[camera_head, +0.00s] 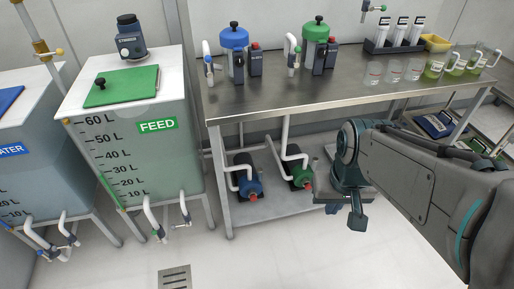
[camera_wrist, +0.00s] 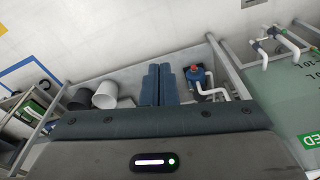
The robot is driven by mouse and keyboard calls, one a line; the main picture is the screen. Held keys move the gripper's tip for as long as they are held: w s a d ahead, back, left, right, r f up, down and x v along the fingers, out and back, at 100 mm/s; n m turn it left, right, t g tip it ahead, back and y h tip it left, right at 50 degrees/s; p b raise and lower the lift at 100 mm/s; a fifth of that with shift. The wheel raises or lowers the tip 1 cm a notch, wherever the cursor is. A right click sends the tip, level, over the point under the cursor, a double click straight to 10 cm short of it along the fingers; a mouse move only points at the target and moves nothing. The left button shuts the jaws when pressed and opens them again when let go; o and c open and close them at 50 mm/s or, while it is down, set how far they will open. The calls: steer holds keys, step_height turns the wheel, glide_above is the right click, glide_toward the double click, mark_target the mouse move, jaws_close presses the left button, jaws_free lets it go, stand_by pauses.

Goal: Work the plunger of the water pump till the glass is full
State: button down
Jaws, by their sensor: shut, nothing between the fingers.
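A blue-topped pump unit (camera_head: 234,42) stands at the left of the steel bench, with a white pipe and a tap beside it. A similar green-topped unit (camera_head: 315,40) stands to its right. Which part is the plunger, I cannot tell. Clear glasses (camera_head: 393,71) with red marks stand in a row on the bench; they look empty. My gripper (camera_head: 357,216) hangs in front of the bench, below its top and to the right of both units. Its fingers (camera_wrist: 160,85) are closed together and empty in the wrist view.
A blue motor pump (camera_head: 249,186) and a green one (camera_head: 300,176) sit on the lower shelf; the blue one also shows in the wrist view (camera_wrist: 197,76). The FEED tank (camera_head: 150,160) stands left. Beakers of yellow-green liquid (camera_head: 435,67) stand right. The front floor is clear.

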steer(key=shift+s, duration=0.15)
steer(key=w+d+f+n+g+h+b, duration=0.2)
steer(key=w+d+f+n+h+b, duration=0.1)
steer(key=w+d+f+h, duration=0.25)
steer(key=w+d+f+n+g+h+b, duration=0.2)
steer(key=w+d+f+h, duration=0.15)
steer(key=w+f, duration=0.45)
steer(key=w+a+f+n+t+h+b, duration=0.2)
steer(key=w+f+n+t+h+b, duration=0.45)
steer(key=w+f, duration=0.75)
steer(key=w+a+f+n+t+y+b, duration=0.1)
steer(key=w+a+f+n+t+y, duration=0.25)
steer(key=a+f+n+t, duration=0.45)
steer(key=w+a+f+n+t+y+b, duration=0.1)
steer(key=w+a+f+n+t+y, duration=0.25)
steer(key=f+n+t, duration=0.5)
steer(key=s+a+f+n+g+y, duration=0.1)
steer(key=s+a+f+n+y, duration=0.1)
steer(key=f, duration=0.4)
steer(key=s+a+f+n+g+y+b, duration=0.1)
steer(key=s+a+f+n+y, duration=0.1)
steer(key=a+f+n+y, duration=0.2)
steer(key=s+a+f+n+g+y, duration=0.1)
steer(key=f+n+y, duration=0.4)
steer(key=f, duration=0.5)
steer(key=shift+s+a+f+y+b, duration=0.25)
steer(key=shift+s+a+y+b, duration=0.15)
steer(key=shift+a+y, duration=0.65)
